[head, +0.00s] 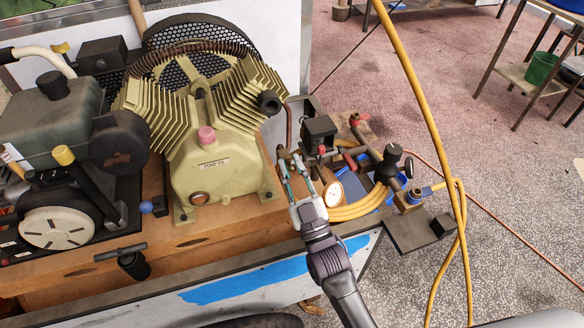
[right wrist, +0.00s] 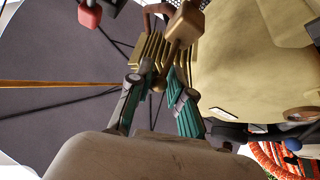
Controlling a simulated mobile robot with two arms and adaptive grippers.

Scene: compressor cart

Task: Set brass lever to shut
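A brass-coloured lever with a squarish block end (right wrist: 185,25) shows at the top of the right wrist view. Its narrow part runs down toward my right gripper's fingertips. My right gripper (right wrist: 160,82) has its teal-padded fingers apart, with a small brass-coloured part showing between or just behind the tips. I cannot tell whether they touch it. In the head view the right gripper (head: 292,158) is beside the compressor pump, left of the black pressure switch box (head: 319,131). The lever is not clear there. My left gripper is not in view.
The cream pump (head: 212,165) with cooling fins stands close on the left. A yellow hose (head: 430,100) hangs across the right side. Open floor lies beyond.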

